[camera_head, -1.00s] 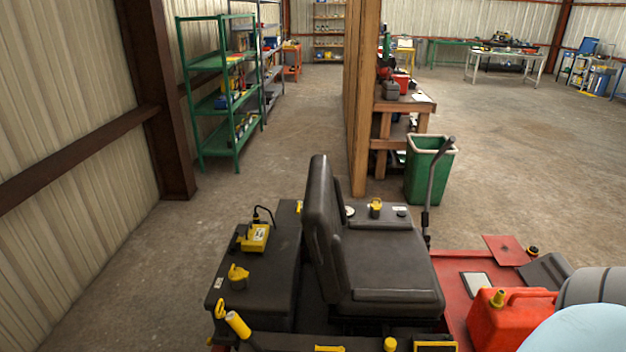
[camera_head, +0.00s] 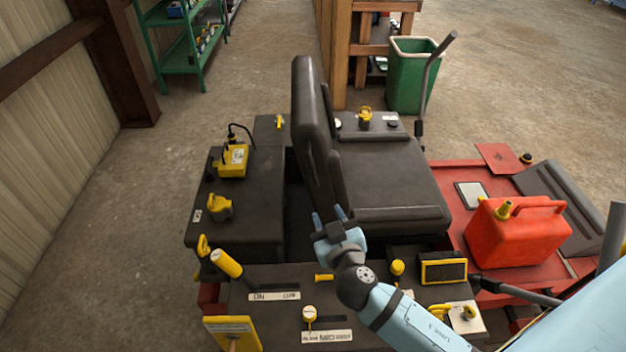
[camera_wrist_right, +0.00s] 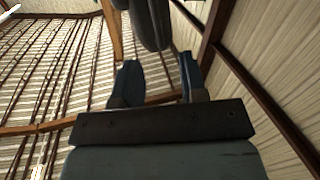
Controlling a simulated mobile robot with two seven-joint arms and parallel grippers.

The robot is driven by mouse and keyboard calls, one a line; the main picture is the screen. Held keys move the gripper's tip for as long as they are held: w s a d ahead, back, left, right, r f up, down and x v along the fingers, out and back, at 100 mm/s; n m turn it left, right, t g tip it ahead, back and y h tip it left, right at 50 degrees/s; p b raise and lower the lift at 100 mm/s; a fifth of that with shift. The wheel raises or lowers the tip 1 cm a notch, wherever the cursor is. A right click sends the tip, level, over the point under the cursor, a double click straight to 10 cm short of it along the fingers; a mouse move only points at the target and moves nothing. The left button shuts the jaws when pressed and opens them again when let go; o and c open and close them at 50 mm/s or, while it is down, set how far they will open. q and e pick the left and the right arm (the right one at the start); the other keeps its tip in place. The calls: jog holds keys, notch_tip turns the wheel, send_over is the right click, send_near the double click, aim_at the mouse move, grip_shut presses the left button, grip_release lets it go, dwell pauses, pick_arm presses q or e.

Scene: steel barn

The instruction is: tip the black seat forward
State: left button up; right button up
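The black seat (camera_head: 388,182) is on the mower, its backrest (camera_head: 312,130) upright at the left of the cushion. My right gripper (camera_head: 329,218) is in front of the seat's near side, close to the lower backrest. Its two blue fingers are apart with nothing between them. In the right wrist view the open fingers (camera_wrist_right: 157,82) point up toward a dark padded part of the seat (camera_wrist_right: 150,22), which lies beyond the fingertips. Whether the gripper touches the seat cannot be told. My left gripper is not in view.
A red fuel can (camera_head: 515,234) stands on the red deck right of the seat. A control panel (camera_head: 270,318) with yellow knobs lies below my right gripper. A black box (camera_head: 240,205) with yellow caps is left of the seat. A green bin (camera_head: 411,75) stands behind.

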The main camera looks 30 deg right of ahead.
aim_at(313, 172)
jog(key=p+x, duration=0.1)
jog(key=x, duration=0.3)
jog(key=r+p+x, duration=0.1)
jog(key=x, duration=0.3)
jog(key=r+p+x, duration=0.1)
jog(key=x, duration=0.4)
jog(key=shift+d, duration=0.2)
jog(key=shift+w+d+f+p, duration=0.15)
jog(key=shift+w+p, duration=0.15)
jog(key=shift+w, duration=0.35)
grip_shut()
